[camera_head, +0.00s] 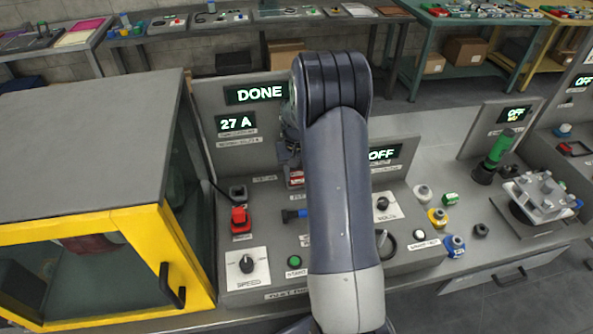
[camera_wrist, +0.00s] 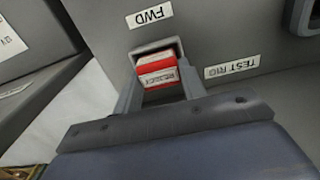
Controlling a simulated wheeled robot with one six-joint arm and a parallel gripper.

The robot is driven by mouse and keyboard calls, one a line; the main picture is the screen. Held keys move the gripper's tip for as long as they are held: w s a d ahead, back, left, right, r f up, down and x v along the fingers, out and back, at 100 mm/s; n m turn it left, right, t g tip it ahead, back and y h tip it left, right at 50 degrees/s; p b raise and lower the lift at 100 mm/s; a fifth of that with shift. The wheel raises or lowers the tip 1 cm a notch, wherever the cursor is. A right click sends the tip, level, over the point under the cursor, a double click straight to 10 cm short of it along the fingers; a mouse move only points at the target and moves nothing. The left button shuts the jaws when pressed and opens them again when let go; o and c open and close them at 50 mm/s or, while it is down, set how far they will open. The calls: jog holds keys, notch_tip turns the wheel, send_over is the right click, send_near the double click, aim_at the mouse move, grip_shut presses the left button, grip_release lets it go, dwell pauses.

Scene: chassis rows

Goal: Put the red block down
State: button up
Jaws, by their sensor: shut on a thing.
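The red block (camera_wrist: 157,70) has a white label with small print, and it sits between the two fingers of my gripper (camera_wrist: 159,82) in the wrist view. My gripper is shut on it. The block is at a rectangular grey opening below an upside-down "FWD" label. I cannot tell how far into the opening it sits. In the head view a small part of the red block (camera_head: 296,179) shows just left of my arm, which hides the gripper and most of the area around it.
The grey test rig carries a red button (camera_head: 239,216), a speed knob (camera_head: 247,264) and screens reading DONE and OFF. A yellow-framed cabinet (camera_head: 174,245) stands at left. Several spools, a green cylinder (camera_head: 493,155) and a clamp fixture (camera_head: 541,197) stand at right.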

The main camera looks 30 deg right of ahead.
aim_at(297, 173)
jog(key=shift+f, duration=0.15)
jog(key=o, duration=1)
jog(key=shift+c, duration=0.2)
notch_tip(297, 173, up, 12)
jog(key=b, duration=0.1)
jog(key=shift+r, duration=0.2)
jog(key=shift+f, duration=4.4)
